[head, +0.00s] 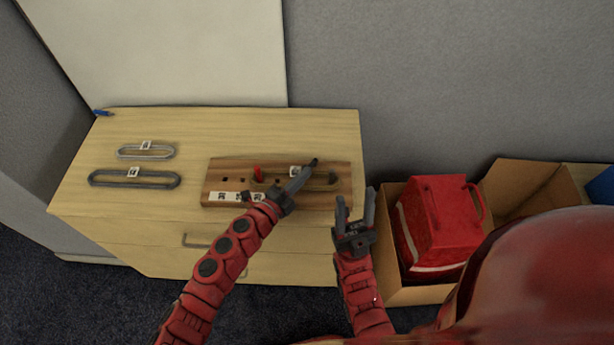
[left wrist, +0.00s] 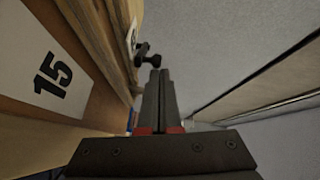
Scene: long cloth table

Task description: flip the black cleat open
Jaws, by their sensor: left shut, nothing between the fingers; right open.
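A brown wooden board (head: 215,188) lies on the light wood cabinet top. A small red piece (head: 258,173) stands on it left of my left gripper. My left gripper (head: 309,167) reaches over the board's right half, its fingers shut and empty. A small dark piece with a rounded end, seemingly the black cleat (left wrist: 148,56), shows just beyond the fingertips (left wrist: 160,73) in the left wrist view. I cannot tell whether they touch. In the head view the fingers largely hide this spot. My right gripper (head: 355,206) is open and empty, in front of the board's right end.
Two oblong metal rings, one light (head: 146,153) and one dark (head: 134,180), lie on the left of the cabinet top (head: 100,205). A blue item (head: 102,113) lies at the back left corner. A cardboard box (head: 405,292) with a red bag (head: 440,220) stands at the right.

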